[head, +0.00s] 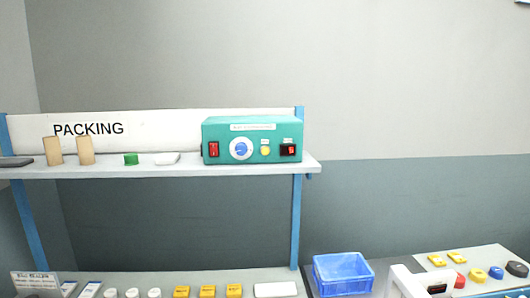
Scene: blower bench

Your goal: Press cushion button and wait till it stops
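A teal control box (252,140) stands at the right end of the upper shelf. Its front has a red switch (214,149), a round white and blue dial (241,148), a small yellow button (265,151) and a black switch with a red part (288,150). Small labels sit above the yellow button and the black switch, too small to read. I cannot tell which control is the cushion button. No cushion shows. Neither of my grippers is in view.
The shelf (150,171) also holds two cardboard tubes, a green cap (131,159) and a white piece. Below are several yellow blocks and white items. A blue crate (342,274) and a white device (408,283) stand at the lower right, near several coloured round parts.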

